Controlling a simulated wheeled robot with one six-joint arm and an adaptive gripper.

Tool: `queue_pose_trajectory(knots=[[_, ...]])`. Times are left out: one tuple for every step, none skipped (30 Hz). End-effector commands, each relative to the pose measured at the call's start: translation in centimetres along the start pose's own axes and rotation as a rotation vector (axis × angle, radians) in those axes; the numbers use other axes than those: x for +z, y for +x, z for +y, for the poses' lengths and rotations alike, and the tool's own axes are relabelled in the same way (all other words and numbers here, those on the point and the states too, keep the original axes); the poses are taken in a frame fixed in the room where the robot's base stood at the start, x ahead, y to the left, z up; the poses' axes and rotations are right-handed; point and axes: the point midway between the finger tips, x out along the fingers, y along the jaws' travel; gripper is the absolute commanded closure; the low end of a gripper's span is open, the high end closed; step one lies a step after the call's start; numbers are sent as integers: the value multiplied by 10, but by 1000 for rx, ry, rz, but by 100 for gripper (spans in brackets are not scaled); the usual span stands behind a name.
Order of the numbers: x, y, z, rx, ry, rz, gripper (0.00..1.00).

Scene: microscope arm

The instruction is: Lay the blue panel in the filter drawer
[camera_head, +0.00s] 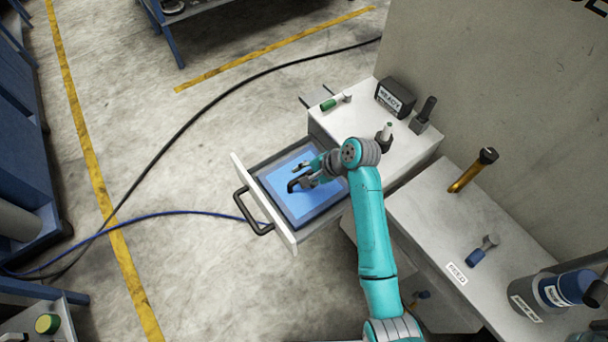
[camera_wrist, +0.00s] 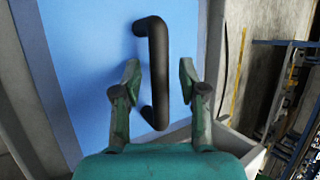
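The filter drawer (camera_head: 262,218) is pulled out of the white cabinet, with a black handle on its front. The blue panel (camera_head: 287,203) lies flat within the drawer's walls in the head view; a darker strip shows beside it. The panel fills much of the wrist view (camera_wrist: 90,60). A black bar handle (camera_wrist: 158,65) stands on the panel. My gripper (camera_wrist: 158,78) is open, with one finger on each side of this handle and visible gaps to it. In the head view my gripper (camera_head: 306,174) is over the panel and hides part of it.
On the cabinet top are a green-and-white cylinder (camera_head: 336,102), a dark box labelled READY (camera_head: 395,97) and small upright fixtures. A lower counter at right holds a blue-ended knob (camera_head: 482,250) and a large labelled cylinder (camera_head: 540,292). Floor left of the drawer is clear except for cables.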

Motion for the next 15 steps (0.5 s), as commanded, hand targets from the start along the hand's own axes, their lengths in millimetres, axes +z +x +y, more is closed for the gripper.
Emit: queue_pose_trajectory(knots=[[0, 0, 0, 0, 0, 0, 58], [0, 0, 0, 0, 0, 0, 58], [0, 0, 0, 0, 0, 0, 58], [0, -1, -1, 0, 0, 0, 58], [0, -2, -1, -1, 0, 1, 58], [0, -5, -1, -1, 0, 1, 58], [0, -7, -1, -1, 0, 1, 58], [0, -10, -1, -1, 1, 1, 58], [0, -16, -1, -2, 0, 2, 58], [0, -21, -1, -2, 0, 2, 58], [0, -26, -1, -2, 0, 2, 58], [-1, -34, -1, -3, 1, 3, 58], [-1, -40, -1, -3, 1, 3, 58], [-1, -46, -1, -3, 0, 3, 58], [0, -54, -1, -3, 0, 3, 58]])
